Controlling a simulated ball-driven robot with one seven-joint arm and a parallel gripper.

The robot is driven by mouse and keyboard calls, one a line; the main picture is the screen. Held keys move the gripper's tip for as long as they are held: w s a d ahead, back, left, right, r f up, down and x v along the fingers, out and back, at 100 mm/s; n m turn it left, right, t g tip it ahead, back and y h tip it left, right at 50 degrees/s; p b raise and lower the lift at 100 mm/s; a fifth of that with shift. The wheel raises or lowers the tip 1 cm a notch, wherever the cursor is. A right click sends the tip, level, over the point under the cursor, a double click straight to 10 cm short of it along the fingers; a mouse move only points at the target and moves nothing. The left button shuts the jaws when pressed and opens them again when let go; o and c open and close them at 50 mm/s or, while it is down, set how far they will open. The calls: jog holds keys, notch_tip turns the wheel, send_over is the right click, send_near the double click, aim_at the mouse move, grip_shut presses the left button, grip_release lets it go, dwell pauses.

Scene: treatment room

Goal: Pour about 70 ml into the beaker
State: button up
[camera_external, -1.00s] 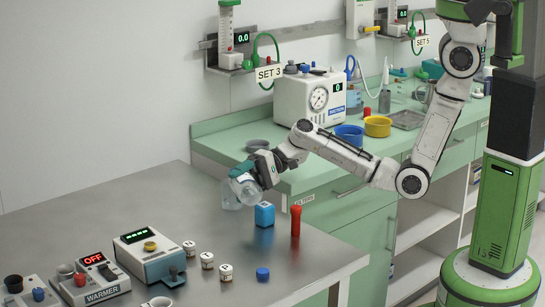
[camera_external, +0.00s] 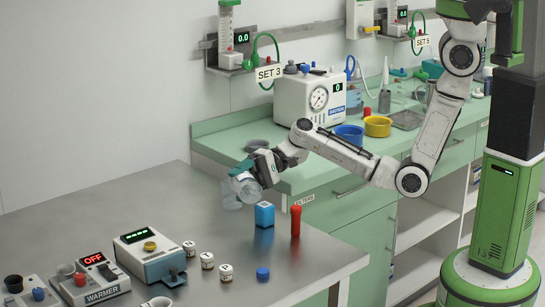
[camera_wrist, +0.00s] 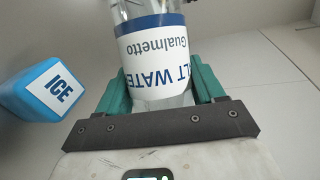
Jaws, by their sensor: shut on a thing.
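My gripper (camera_external: 250,168) is shut on a clear bottle (camera_external: 247,188) above the steel table. In the wrist view the bottle (camera_wrist: 152,42) sits between my green fingers (camera_wrist: 160,88), and its blue-and-white label reads partly "LT WATE" and "Gualmetto". I cannot tell whether the two touch, whether liquid is flowing, or how full the beaker is.
A blue ICE block (camera_external: 264,214), also in the wrist view (camera_wrist: 45,90), and a red cylinder (camera_external: 295,221) stand close right. White jars (camera_external: 207,260), a blue cap (camera_external: 263,273) and a warmer (camera_external: 100,285) reading OFF are nearer the front. The table's back left is clear.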

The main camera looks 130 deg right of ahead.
notch_tip(320, 180, down, 3)
jog(key=n+b, duration=0.1)
jog(key=b, duration=0.2)
jog(key=shift+a+r+g, duration=0.15)
jog(key=shift+r+g, duration=0.05)
jog(key=shift+g, duration=0.1)
jog(key=shift+w+a+r+n+g+h+b, duration=0.25)
jog(key=shift+r+n+g+h+b, duration=0.2)
jog(key=shift+n+h, duration=0.4)
jog(key=shift+s+d+r+n+p, duration=0.1)
jog(key=shift+r+n+p, duration=0.45)
jog(key=shift+r+p, duration=0.45)
jog(key=shift+d+g, duration=0.1)
jog(key=shift+g, duration=0.15)
